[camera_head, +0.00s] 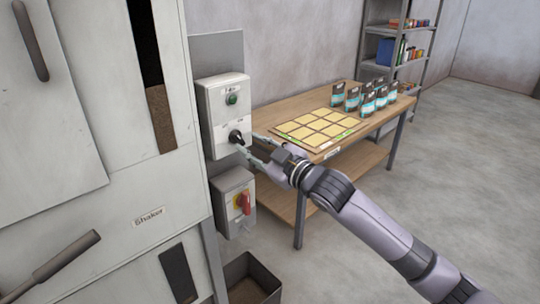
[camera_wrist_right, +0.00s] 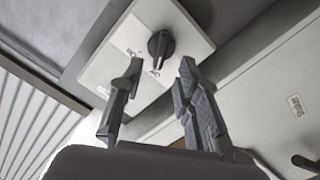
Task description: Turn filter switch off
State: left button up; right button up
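The filter switch is a black rotary knob (camera_head: 236,137) on the lower part of a white control box (camera_head: 214,98) with a green button (camera_head: 232,99) above it. In the wrist view the knob (camera_wrist_right: 160,45) sits on the light box face with small markings beside it. My right gripper (camera_head: 254,145) is at the knob from the right. In the wrist view its two fingers (camera_wrist_right: 160,70) are apart, with the knob just beyond and between the tips. I cannot tell whether they touch it. My left gripper is not in view.
A lower box with a red and yellow switch (camera_head: 243,202) hangs below. The large cabinet labelled Shaker (camera_head: 150,217) fills the left. A wooden table (camera_head: 268,119) with a yellow-square mat and several pouches stands right. A dark bin (camera_head: 239,270) sits below; the right floor is clear.

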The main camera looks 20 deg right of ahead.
jog(key=v, duration=0.7)
jog(key=shift+s, duration=0.15)
